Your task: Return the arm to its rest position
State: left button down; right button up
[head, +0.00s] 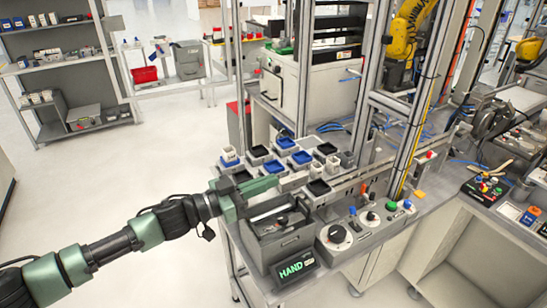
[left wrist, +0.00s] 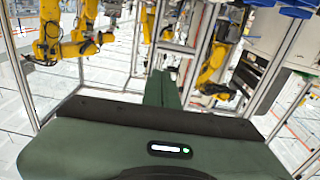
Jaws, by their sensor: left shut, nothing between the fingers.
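My left arm (head: 150,228) comes in from the left, dark with green sections, and reaches to the near left side of the workbench. Its green left gripper (head: 275,181) is above the bench, by the grey open bin and the small trays. In the left wrist view the two green fingers (left wrist: 162,76) lie together, shut with nothing between them. Whether the fingers touch anything below cannot be told. My right gripper is not in view.
The grey bin (head: 283,246) stands below the gripper, beside a HAND display (head: 296,268) and a dial box (head: 336,236). Several small blue and black trays lie behind. Metal posts and a yellow robot arm (head: 402,38) rise further back. Floor at left (head: 80,180) is clear.

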pick_arm(q)
jog(key=s+d+f+n+t+y, duration=0.3)
jog(key=s+f+n+y, duration=0.3)
jog(key=f+y, duration=0.15)
jog(key=s+a+f+n+g+y, duration=0.1)
jog(key=s+a+f+g+y, duration=0.2)
jog(key=s+a+f, duration=0.5)
jog(key=s+a+f+n+g+y, duration=0.1)
jog(key=s+a+f+g+y, duration=0.15)
jog(key=s, duration=0.85)
jog(key=s+a+f+n+g+y, duration=0.15)
jog(key=s+a+f+g, duration=0.35)
jog(key=s, duration=0.5)
notch_tip(320, 180, down, 28)
jog(key=s+a+b, duration=0.1)
jog(key=b, duration=0.2)
jog(key=s+a+f+g+b, duration=0.2)
jog(key=s+a+f+b, duration=0.1)
jog(key=s+f, duration=1.4)
notch_tip(320, 180, down, 3)
jog(key=shift+s+f+m+y, duration=0.2)
jog(key=shift+s+m+y, duration=0.15)
jog(key=shift+s+y, duration=0.1)
